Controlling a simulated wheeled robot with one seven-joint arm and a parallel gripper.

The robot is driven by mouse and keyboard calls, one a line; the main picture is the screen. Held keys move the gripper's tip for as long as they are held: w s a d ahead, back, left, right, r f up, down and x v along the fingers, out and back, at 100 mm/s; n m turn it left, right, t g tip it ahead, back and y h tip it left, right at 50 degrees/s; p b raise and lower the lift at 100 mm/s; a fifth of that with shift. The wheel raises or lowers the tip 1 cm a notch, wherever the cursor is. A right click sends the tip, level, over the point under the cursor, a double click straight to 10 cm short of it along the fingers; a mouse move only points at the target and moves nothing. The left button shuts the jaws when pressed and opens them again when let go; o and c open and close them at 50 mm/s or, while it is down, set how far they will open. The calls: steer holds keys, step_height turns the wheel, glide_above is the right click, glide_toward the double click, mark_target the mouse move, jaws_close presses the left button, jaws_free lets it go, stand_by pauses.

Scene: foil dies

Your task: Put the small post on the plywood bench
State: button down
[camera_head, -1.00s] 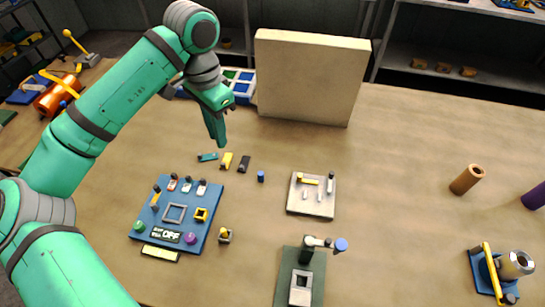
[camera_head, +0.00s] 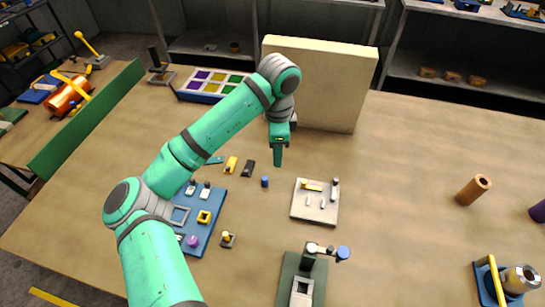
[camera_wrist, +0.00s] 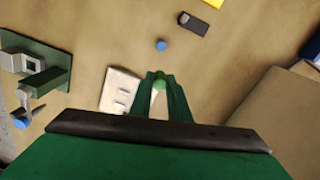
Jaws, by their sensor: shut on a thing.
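My gripper (camera_head: 278,160) points down above the plywood bench (camera_head: 420,170), in front of the upright cream board. In the wrist view its fingers (camera_wrist: 159,80) are shut on a small green post (camera_wrist: 159,83), of which only the rounded end shows between the tips. In the head view the fingers hide the post. It is held above the bench, and I cannot see it touching anything. A short blue post (camera_head: 265,181) stands apart on the bench, just below the gripper in the picture; it also shows in the wrist view (camera_wrist: 161,45).
A pale plate (camera_head: 301,213) with small pegs lies right of the blue post. A blue panel (camera_head: 206,233) and several small blocks lie left. A green-based fixture (camera_head: 287,280) stands in front. The cream board (camera_head: 325,85) stands behind. Bare bench spreads to the right.

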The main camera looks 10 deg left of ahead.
steer(key=w+a+f, duration=0.1)
steer(key=w+f, duration=0.1)
steer(key=w+a+f, duration=0.1)
steer(key=w+f, duration=0.1)
steer(key=w+a+f, duration=0.1)
steer(key=w+f, duration=0.1)
steer(key=f, duration=0.1)
steer(key=shift+w+a, duration=0.3)
steer(key=shift+a, duration=0.05)
steer(key=shift+a+f, duration=0.1)
steer(key=shift+f, duration=1.45)
steer(key=c, duration=1.7)
jaws_free()
steer(key=shift+f, duration=0.15)
steer(key=shift+o, duration=0.2)
step_height(320, 180, up, 12)
steer(key=shift+w, duration=0.25)
